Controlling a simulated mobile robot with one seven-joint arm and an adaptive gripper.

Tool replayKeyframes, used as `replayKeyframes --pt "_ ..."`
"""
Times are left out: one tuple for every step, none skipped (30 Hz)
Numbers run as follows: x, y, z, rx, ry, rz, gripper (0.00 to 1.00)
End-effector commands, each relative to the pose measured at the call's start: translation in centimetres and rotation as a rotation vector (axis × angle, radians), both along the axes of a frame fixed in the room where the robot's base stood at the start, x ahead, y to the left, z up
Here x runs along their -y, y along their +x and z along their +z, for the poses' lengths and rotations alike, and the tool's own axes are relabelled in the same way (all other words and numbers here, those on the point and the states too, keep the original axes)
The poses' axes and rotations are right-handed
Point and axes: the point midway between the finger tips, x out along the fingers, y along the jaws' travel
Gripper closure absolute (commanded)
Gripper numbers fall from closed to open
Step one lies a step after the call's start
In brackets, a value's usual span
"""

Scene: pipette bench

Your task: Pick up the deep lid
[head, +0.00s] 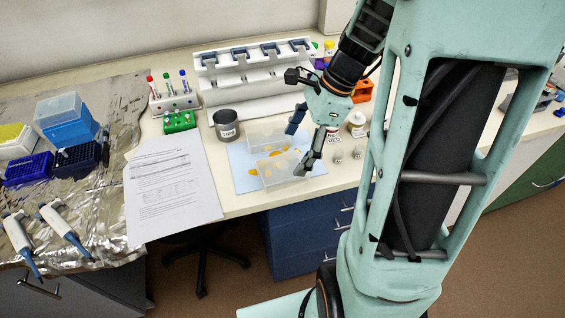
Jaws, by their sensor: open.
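Two clear, see-through lid-like box pieces sit around a light blue mat (245,181) on the bench. One clear piece (266,134) is at the mat's back edge, and the other clear piece (280,169) is nearer the front. I cannot tell for sure which is the deep lid. My gripper (301,142) is open, pointing down at the right side of these pieces. One dark finger is beside the back piece, and the other is at the front piece's right end. Whether either finger touches is unclear. Small orange-yellow spots show on the mat between and through the pieces.
A dark grey cup (226,126) stands left of the mat, and a paper sheet (172,188) lies further left. A white pipette rack (250,80) is behind. A labelled jar (356,123) and small vials are right of my gripper. The bench's front edge is close.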

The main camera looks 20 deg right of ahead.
Motion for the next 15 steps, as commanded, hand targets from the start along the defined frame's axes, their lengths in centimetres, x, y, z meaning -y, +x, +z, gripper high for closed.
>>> replayKeyframes --pt "-0.3 0.0 -0.7 -0.001 0.000 0.002 0.18" --pt "-0.4 0.1 -1.0 -0.001 0.000 0.001 0.18" --pt "-0.6 0.1 -1.3 -0.001 0.000 0.001 0.18" --pt "-0.6 0.1 -1.4 -0.001 0.000 0.000 0.18" --pt "-0.7 0.1 -1.6 -0.001 0.000 0.000 0.18" --pt "-0.8 0.1 -1.8 -0.001 0.000 0.001 0.18" --pt "-0.9 0.1 -2.0 -0.001 -0.001 0.001 0.18" --pt "-1.1 0.1 -2.3 -0.002 -0.001 0.002 0.18" --pt "-1.4 0.2 -2.7 -0.002 0.000 0.002 0.18" --pt "-1.6 0.3 -3.1 -0.002 -0.001 0.001 0.18" --pt "-1.9 0.3 -3.5 -0.002 0.000 0.002 0.18" --pt "-2.2 0.4 -4.1 -0.002 -0.001 0.003 0.18" --pt "-2.5 0.5 -4.4 -0.002 0.000 0.003 0.18" --pt "-2.6 0.5 -4.9 -0.003 0.000 0.001 0.18" --pt "-2.8 0.5 -5.4 -0.002 -0.001 0.001 0.18"
